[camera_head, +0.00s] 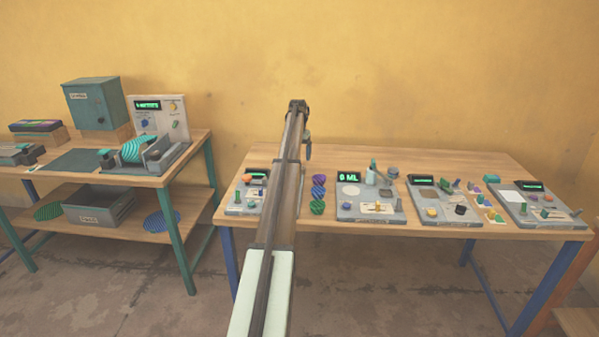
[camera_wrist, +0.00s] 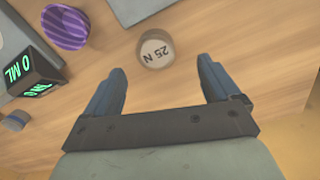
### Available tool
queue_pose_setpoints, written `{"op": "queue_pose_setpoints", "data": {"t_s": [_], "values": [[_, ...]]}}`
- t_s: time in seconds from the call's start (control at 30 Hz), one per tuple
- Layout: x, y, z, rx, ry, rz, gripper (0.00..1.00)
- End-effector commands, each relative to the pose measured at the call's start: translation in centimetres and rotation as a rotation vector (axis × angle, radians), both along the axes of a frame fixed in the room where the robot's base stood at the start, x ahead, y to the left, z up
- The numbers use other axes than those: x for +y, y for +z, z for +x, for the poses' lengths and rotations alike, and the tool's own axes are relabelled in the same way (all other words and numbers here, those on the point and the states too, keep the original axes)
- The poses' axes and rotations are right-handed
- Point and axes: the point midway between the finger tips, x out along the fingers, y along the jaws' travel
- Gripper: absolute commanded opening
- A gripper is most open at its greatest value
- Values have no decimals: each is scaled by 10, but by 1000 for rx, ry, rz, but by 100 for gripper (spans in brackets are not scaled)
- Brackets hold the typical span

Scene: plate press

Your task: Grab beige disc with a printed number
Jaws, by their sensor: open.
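The beige disc (camera_wrist: 156,49) shows in the wrist view on the wooden table, with "25 N" printed on its top face. It lies ahead of my gripper (camera_wrist: 160,78), roughly in line with the gap between the two blue-grey fingers. My gripper is open and empty, and the fingers are apart from the disc. In the head view my arm reaches over the right table (camera_head: 420,160), and the disc cannot be made out there.
A purple striped round object (camera_wrist: 65,28) lies left of the disc in the wrist view, near a green "0 ML" display (camera_wrist: 37,72). In the head view several device panels (camera_head: 365,200) line the right table. Another table (camera_head: 60,172) with a press stands left.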

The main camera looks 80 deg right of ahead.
Motion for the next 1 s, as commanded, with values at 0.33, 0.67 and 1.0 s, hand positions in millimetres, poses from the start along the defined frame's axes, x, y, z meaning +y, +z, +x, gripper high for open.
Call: {"op": "queue_pose_setpoints", "data": {"t_s": [0.33, 0.67, 1.0], "values": [[2, -23, -4, 0, 0, 0, 89], [2, -58, -6, 0, 1, -1, 89], [2, -58, -7, 0, 0, -1, 76]]}}
